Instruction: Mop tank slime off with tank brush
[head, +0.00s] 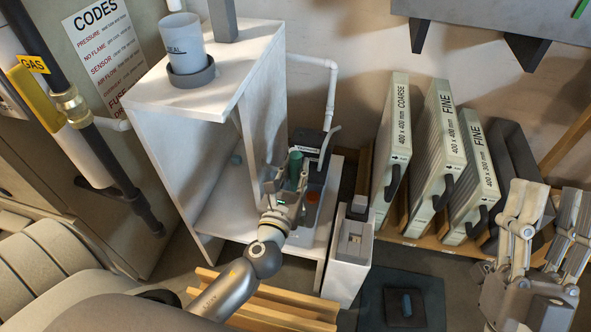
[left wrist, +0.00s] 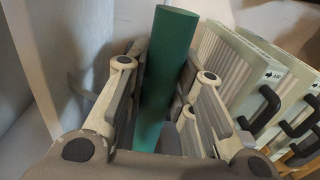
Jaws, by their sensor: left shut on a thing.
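My left gripper (head: 287,190) is shut on a green cylindrical handle, which I take to be the tank brush (head: 295,163). The green handle (left wrist: 167,75) stands between the fingers of the left gripper (left wrist: 160,100) in the left wrist view, slightly tilted. The brush's lower end is hidden by the gripper. Behind it is a dark box-shaped unit (head: 314,148), likely the tank, on a low white shelf, with a small orange patch on its front. I cannot make out slime. My right gripper (head: 551,225) is open and empty at the lower right.
A white cabinet (head: 205,70) stands left of the left gripper, with a cup (head: 184,45) on top. A narrow white bin (head: 347,255) stands to the right. Several framed filters (head: 437,145) lean along the wall. A dark mat (head: 402,292) lies on the floor.

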